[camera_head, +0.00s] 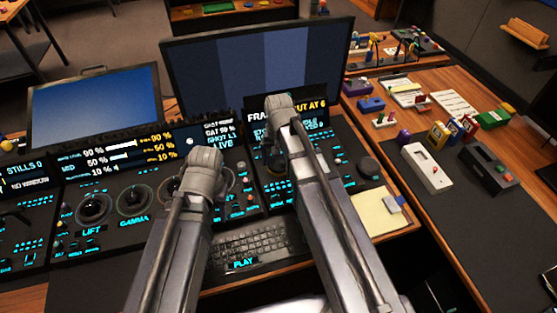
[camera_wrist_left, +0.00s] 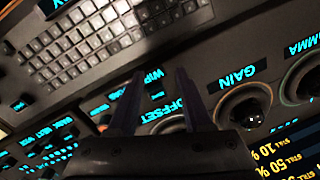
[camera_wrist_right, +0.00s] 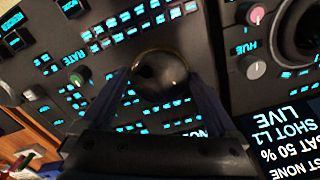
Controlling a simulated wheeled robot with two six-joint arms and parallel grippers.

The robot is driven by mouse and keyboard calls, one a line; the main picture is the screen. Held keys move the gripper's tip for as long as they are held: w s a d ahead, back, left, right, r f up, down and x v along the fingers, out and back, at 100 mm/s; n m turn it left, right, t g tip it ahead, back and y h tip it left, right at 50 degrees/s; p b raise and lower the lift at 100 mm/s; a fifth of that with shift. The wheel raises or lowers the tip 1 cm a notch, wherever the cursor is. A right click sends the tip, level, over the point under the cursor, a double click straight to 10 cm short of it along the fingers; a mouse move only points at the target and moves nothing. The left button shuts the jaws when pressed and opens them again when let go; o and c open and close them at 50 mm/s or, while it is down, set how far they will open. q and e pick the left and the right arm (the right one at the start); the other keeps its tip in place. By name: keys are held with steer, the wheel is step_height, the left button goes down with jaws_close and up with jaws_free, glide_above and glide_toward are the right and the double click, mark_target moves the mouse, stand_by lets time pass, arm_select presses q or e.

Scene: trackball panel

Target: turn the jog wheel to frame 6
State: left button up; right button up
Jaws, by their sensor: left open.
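The jog wheel (camera_wrist_right: 160,75) is a dark, round, shiny wheel with a pale rim on the right-hand panel. My right gripper (camera_wrist_right: 158,80) has one finger against each side of it and looks shut on it. In the head view my right wrist and arm hide these fingers and part of the wheel. My left gripper (camera_wrist_left: 160,100) is open and empty above the middle panel, near the OFFSET label.
A keyboard (camera_head: 255,245) lies in front of the panels. Trackballs (camera_head: 94,208) with rings stand to the left. A dark round knob (camera_head: 368,167) and a yellow notepad (camera_head: 380,212) are to the right. A large monitor (camera_head: 260,65) stands behind.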

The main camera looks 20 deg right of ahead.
mark_target(278, 163)
arm_select(q)
steer(key=shift+r, duration=0.1)
arm_select(e)
steer(key=shift+o, duration=0.2)
steer(key=shift+r, duration=0.1)
step_height(278, 163, up, 8)
steer(key=p, duration=0.8)
arm_select(q)
step_height(278, 163, up, 8)
steer(key=shift+f, duration=0.2)
arm_select(e)
steer(key=shift+f, duration=0.2)
steer(key=s+a+n+h, duration=0.1)
steer(key=s+a+n, duration=0.7)
steer(key=s, duration=0.6)
steer(key=shift+a+n, duration=0.3)
steer(key=shift+a, duration=0.8)
